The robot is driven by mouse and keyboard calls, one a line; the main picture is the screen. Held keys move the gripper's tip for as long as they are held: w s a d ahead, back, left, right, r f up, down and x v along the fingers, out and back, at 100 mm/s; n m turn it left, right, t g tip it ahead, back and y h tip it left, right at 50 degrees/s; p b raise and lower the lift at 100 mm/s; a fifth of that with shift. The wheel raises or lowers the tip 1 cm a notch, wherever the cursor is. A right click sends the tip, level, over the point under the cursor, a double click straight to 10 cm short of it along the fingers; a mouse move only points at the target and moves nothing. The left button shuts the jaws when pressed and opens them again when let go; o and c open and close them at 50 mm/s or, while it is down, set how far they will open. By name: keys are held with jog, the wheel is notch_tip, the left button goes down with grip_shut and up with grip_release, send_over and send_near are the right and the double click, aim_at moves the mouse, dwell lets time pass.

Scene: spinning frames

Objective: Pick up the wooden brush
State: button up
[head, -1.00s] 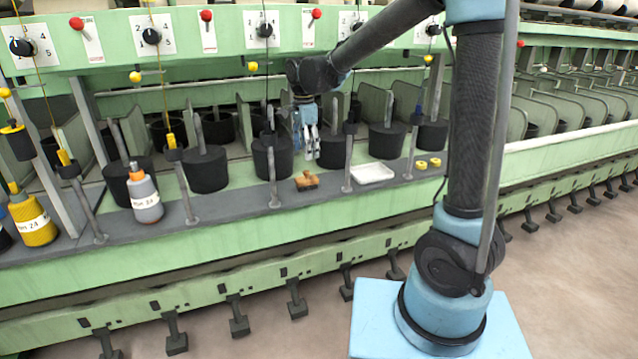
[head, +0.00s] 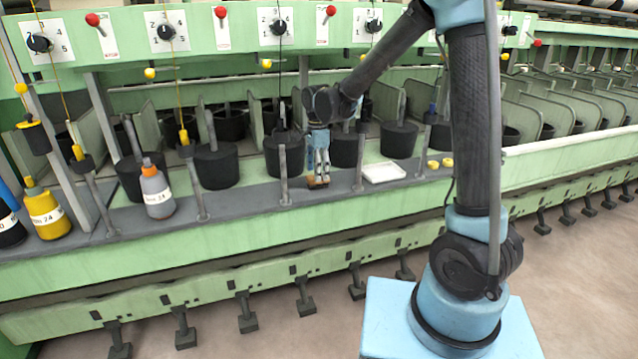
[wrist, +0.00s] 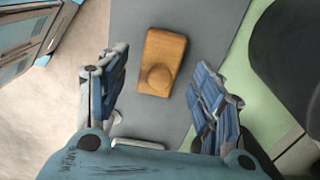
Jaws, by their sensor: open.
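The wooden brush (wrist: 162,55) lies on the grey ledge (wrist: 200,20) in the wrist view, a tan block with a round knob on top. It shows between and a little beyond the fingers of my gripper (wrist: 160,85), which are apart on either side of it with nothing between them held. In the head view my gripper (head: 318,182) points down at the ledge. The brush (head: 313,183) is mostly hidden behind the fingers there, with only a bit of tan showing. Whether the fingers touch the brush cannot be told.
Thin grey posts stand along the ledge, one left (head: 284,175) and one right (head: 358,165) of my gripper. Black cylinders (head: 285,155) stand behind. A white tray (head: 384,172) and small yellow rings (head: 440,163) lie to the right. A grey bottle (head: 157,192) stands left.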

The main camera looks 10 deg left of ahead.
jog(key=shift+f, duration=1.7)
jog(key=c, duration=1.3)
jog(key=shift+r, duration=0.1)
notch_tip(320, 180, up, 10)
jog(key=shift+f, duration=0.1)
jog(key=shift+o, duration=1.2)
